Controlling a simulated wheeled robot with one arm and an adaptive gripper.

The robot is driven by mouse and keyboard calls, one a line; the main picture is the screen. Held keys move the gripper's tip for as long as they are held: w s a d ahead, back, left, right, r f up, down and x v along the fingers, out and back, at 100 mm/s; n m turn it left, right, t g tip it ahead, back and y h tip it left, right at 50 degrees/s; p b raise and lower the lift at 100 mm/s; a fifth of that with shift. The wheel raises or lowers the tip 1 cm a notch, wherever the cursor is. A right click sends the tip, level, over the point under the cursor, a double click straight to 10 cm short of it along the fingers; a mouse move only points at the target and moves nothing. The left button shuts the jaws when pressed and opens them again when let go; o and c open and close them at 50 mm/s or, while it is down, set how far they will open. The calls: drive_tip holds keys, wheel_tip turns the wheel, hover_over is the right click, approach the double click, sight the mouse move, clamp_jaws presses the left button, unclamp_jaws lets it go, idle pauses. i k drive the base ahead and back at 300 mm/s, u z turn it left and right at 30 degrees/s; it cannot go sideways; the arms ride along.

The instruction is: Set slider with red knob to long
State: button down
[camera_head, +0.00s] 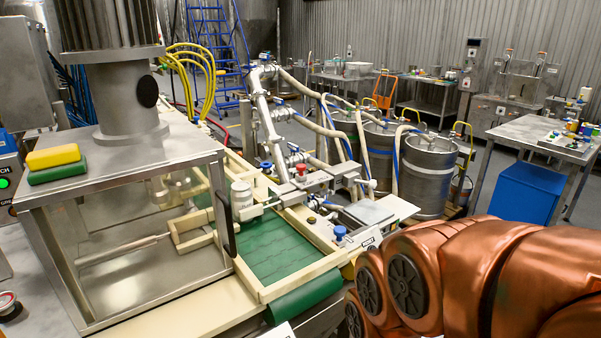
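A small red knob (301,169) shows in the head view, near the middle of the picture. It sits on top of a metal slider assembly (306,184) beside the white pipework, above the far right part of the green conveyor. The slider's position marks are too small to read, so I cannot tell its setting. My copper-coloured arm fills the lower right, to the right of and nearer than the slider. My gripper is out of view.
A green conveyor belt (275,250) with cream rails runs below the slider. A blue knob (340,233) stands on the near right frame. A glass-walled metal enclosure (130,240) is at left. Steel kegs (428,175) and hoses stand behind.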

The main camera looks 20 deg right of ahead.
sight(300, 177)
drive_tip(key=u, duration=2.2)
drive_tip(key=k, duration=0.85)
drive_tip(key=z, duration=1.45)
drive_tip(key=i, duration=0.5)
drive_tip(key=u, duration=0.05)
